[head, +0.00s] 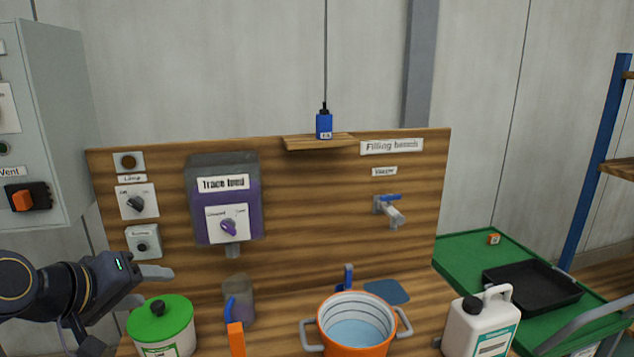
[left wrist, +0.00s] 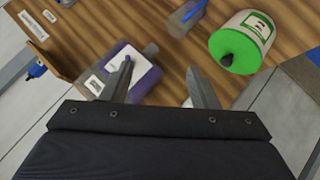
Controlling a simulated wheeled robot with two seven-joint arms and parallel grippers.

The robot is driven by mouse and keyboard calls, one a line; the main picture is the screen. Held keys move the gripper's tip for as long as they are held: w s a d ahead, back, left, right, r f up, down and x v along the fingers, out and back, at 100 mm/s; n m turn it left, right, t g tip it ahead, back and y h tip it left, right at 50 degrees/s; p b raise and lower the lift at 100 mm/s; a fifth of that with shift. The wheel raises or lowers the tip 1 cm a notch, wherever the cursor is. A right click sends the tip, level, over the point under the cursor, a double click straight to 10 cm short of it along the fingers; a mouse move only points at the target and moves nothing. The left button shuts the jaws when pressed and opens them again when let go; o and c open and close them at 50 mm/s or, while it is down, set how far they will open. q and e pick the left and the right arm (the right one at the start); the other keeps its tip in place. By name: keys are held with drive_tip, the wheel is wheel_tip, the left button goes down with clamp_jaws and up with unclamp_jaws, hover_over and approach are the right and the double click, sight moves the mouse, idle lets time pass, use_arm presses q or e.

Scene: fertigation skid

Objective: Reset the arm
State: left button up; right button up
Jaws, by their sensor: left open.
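My left gripper (head: 150,285) comes in from the left in the head view, in front of the wooden panel and just above and left of a white tub with a green lid (head: 161,320). In the left wrist view its two fingers (left wrist: 157,92) are spread apart with nothing between them. The same tub (left wrist: 243,42) shows beyond the fingers at the upper right. A purple and grey Trace feed box (head: 224,197) with a knob hangs on the panel, and it also shows behind the left finger in the wrist view (left wrist: 132,70). My right gripper is not in view.
An orange pot (head: 354,325) with two handles and a white jug (head: 480,322) stand on the bench. A grey jug (head: 239,300) stands behind the tub. A tap (head: 390,210) projects from the panel. A green table (head: 460,255) with a black tray (head: 533,286) is at right.

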use_arm(q)
drive_tip(key=s+d+f+m+g, duration=0.2)
drive_tip(key=s+d+f, duration=0.1)
drive_tip(key=s+f, duration=0.6)
drive_tip(key=s+d+f+m+g, duration=0.2)
drive_tip(key=s+d+f, duration=0.1)
drive_tip(key=s+f, duration=0.6)
drive_tip(key=shift+s+g, duration=0.4)
drive_tip(key=shift+s, duration=0.5)
